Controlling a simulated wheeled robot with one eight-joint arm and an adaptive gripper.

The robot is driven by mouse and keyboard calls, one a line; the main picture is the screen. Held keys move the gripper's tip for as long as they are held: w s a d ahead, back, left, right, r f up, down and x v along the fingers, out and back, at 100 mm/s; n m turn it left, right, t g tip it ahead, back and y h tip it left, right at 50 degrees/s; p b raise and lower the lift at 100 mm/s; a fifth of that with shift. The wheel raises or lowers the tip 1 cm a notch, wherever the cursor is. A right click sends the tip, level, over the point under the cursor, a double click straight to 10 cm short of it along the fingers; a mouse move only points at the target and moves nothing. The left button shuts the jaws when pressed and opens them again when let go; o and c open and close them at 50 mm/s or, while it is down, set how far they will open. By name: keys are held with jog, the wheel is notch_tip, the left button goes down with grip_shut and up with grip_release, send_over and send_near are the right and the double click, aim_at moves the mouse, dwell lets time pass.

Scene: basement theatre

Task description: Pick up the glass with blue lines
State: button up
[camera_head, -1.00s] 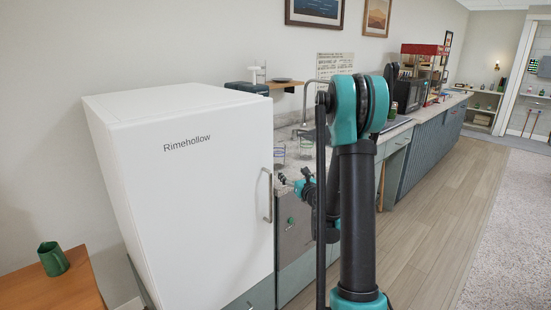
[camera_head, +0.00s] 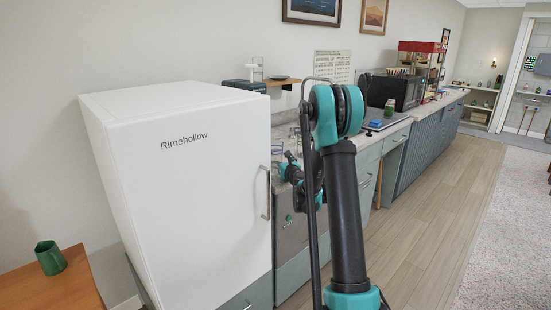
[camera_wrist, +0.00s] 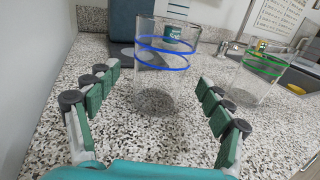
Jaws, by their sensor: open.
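The glass with blue lines (camera_wrist: 160,85) stands upright on the speckled counter in the wrist view, clear with two blue bands around it. My gripper (camera_wrist: 160,85) is open, with its green-padded fingers left and right of the glass and a little nearer to me. I see no finger touching it. In the head view the glass (camera_head: 276,150) shows only in part, beside the fridge, and my gripper (camera_head: 283,168) is small and partly hidden by the fridge edge.
The white fridge (camera_head: 190,190) borders the counter on the left in the head view.

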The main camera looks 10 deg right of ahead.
aim_at(275, 155)
jog(key=x, duration=0.4)
jog(key=c, duration=1.5)
